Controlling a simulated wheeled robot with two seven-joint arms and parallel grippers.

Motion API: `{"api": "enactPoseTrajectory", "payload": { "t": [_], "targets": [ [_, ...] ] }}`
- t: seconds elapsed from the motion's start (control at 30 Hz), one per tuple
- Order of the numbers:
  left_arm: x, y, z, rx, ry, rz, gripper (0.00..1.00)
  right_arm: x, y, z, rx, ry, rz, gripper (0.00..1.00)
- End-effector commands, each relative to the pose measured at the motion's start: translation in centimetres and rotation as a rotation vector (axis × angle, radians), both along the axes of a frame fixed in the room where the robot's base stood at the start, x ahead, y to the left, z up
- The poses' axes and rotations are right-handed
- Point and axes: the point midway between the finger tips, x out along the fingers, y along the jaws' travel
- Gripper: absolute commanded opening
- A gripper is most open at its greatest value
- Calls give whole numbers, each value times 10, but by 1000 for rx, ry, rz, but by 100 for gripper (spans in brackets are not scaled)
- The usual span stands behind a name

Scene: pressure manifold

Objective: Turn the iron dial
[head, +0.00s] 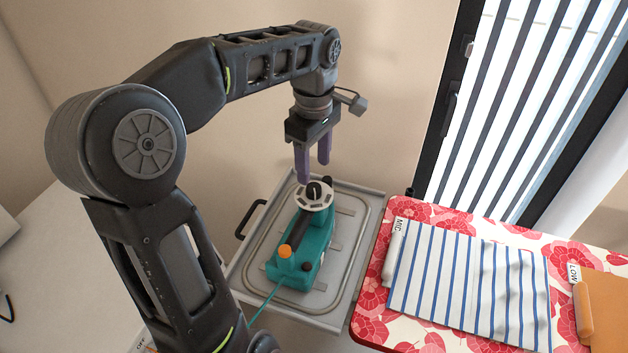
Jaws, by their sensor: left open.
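A teal iron (316,262) rests on a grey metal tray (353,292) in the middle of the head view. It has an orange button (285,251) near its front end. The iron dial (314,197), a pale disc with a dark knob in its centre, sits at the iron's far end. My left gripper (313,174) points down just above the dial, its two purple fingers apart and nothing between them. I cannot tell whether a fingertip touches the dial. My right gripper is not in view.
A red floral ironing board (372,316) stands to the right, with a blue-striped cloth (470,285) and an orange cloth (606,308) on it. A wall and slatted window stand behind.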

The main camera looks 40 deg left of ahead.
Motion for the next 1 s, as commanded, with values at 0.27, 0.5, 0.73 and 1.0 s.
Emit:
{"api": "enactPoseTrajectory", "payload": {
  "t": [0.27,0.5,0.73,1.0],
  "targets": [
    [-1,0,-42,-1,4,-1,52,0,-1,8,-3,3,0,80],
    [0,0,-59,0,1,-1,52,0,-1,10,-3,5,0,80],
    [0,0,-59,0,0,-1,51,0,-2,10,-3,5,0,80],
    [0,0,-59,0,0,-1,29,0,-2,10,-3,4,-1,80]
  ]
}}
